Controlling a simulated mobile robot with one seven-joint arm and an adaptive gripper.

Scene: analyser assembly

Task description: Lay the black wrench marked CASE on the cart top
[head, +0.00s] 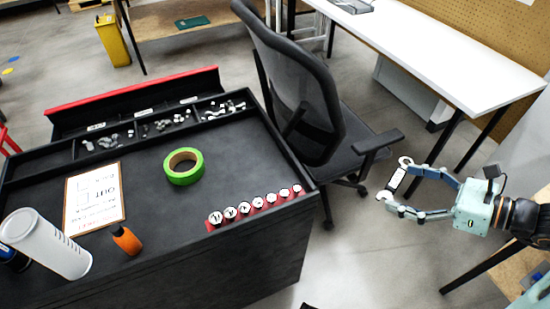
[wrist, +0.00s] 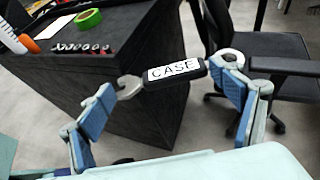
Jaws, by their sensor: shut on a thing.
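The black wrench marked CASE (wrist: 174,72) is held between the blue fingertips of my gripper (wrist: 170,98), with its label facing the wrist camera. Its open-jaw end is at the left finger and its ring end at the right finger. In the head view my gripper (head: 400,192) is shut on the wrench (head: 395,181), in the air to the right of the cart and in front of the chair. The black cart top (head: 235,150) is at the left in the head view, apart from the wrench. It also shows at upper left in the wrist view (wrist: 120,22).
On the cart top are a green tape roll (head: 183,166), a red rack of several white-topped pieces (head: 254,205), a sign board (head: 94,197), an orange bottle (head: 126,239) and a white cylinder (head: 45,243). A black chair (head: 310,100) stands beside the cart. Bare top surrounds the tape.

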